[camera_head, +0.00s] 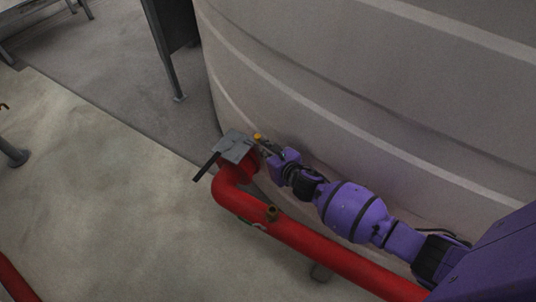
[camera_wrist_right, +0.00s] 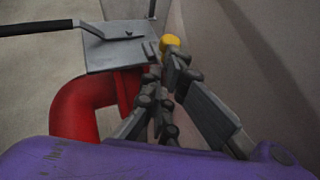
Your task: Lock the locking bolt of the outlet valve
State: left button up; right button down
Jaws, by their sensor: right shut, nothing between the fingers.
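The outlet valve shows as a grey plate (camera_head: 236,147) on top of a red pipe elbow, with a black lever handle (camera_head: 206,167) sticking out to the lower left. The plate (camera_wrist_right: 112,52) and the handle (camera_wrist_right: 36,28) also show in the wrist view. A small yellow knob (camera_head: 257,137), which looks like the locking bolt's end, is at the plate's right side; it also shows in the wrist view (camera_wrist_right: 170,42). My right gripper (camera_head: 263,146) is shut and empty, its fingertips (camera_wrist_right: 161,60) close beside the plate and just below the knob. I cannot tell whether they touch. My left gripper is out of view.
The large grey tank (camera_head: 370,80) curves close behind the valve and my right arm. The concrete floor (camera_head: 90,200) at left is mostly clear.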

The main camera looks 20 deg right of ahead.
aim_at(250, 141)
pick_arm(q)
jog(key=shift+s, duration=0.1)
pick_arm(e)
jog(key=shift+w+a, duration=0.95)
jog(key=shift+w, duration=0.25)
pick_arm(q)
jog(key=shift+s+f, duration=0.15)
pick_arm(e)
jog(key=shift+d, duration=0.1)
